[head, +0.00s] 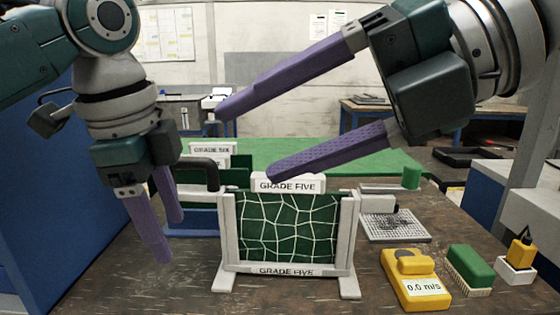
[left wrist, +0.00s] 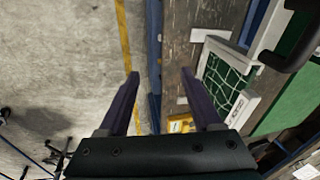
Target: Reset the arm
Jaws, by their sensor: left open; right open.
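No microscope arm can be made out in these views. A pale frame (head: 228,245) labelled "GRADE FIVE" stands upright on the bench, holding a green panel (head: 290,225) with white crack-like lines; the panel also shows in the left wrist view (left wrist: 222,80). A dark curved handle (head: 208,163) rises behind the frame's left side. My right gripper (head: 244,146) is open, its purple fingers wide apart; the lower fingertip overlaps the frame's top label, and contact cannot be told. My left gripper (head: 168,242) is open and empty, pointing down left of the frame.
A second green panel labelled "GRADE SIX" (head: 212,149) stands behind. On the right are a perforated plate (head: 396,228), a yellow meter reading 0.0 m/s (head: 414,280), a green-topped brush (head: 470,267) and a small yellow bottle in a white holder (head: 518,258). The front left bench is clear.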

